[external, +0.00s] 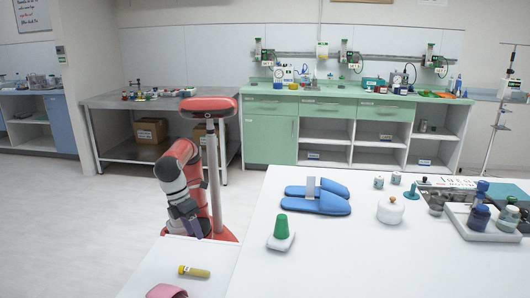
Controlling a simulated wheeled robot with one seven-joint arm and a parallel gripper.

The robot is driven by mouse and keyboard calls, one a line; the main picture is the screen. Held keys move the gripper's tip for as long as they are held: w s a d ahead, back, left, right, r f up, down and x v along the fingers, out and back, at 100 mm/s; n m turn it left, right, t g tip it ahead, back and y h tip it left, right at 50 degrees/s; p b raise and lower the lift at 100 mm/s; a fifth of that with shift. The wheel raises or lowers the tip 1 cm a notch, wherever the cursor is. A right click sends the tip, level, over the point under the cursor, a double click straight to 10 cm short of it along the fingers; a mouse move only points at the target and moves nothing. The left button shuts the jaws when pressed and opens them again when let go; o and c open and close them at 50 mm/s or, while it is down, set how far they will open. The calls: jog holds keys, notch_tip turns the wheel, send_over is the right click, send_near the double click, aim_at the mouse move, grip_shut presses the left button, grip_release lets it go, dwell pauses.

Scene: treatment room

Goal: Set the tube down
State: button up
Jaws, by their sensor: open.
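My gripper (192,227) points down beyond the tube, at the table's far left edge, small in the external view. It is open, and no object shows in it. The tube lies clear of it, nearer the camera. The fingertips are too small to make out in detail.
A pink object (167,291) lies just in front of the tube. A tray (482,235) holds bottles. Bare tabletop lies between.

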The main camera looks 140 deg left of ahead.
jog(key=s+d+r+m+t+y+p, duration=0.1)
jog(key=d+r+m+t+y, duration=0.2)
jog(key=d+m+y, duration=0.15)
jog(key=d+r+m+t+y+p, duration=0.2)
jog(key=d+m+t+y, duration=0.1)
jog(key=d+m, duration=0.25)
send_near(187, 268)
jog(key=shift+w+a+f+m+t+b, duration=0.2)
jog(key=shift+w+a+m+t+b, duration=0.15)
jog(key=shift+w+a, duration=0.6)
jog(key=x, duration=0.4)
jog(key=f+x, duration=0.1)
jog(key=x, duration=0.2)
jog(key=shift+s+b, duration=0.2)
jog(key=shift+b, duration=0.2)
jog(key=shift+w+a+f, duration=0.2)
jog(key=shift+w+a, duration=0.15)
grip_shut()
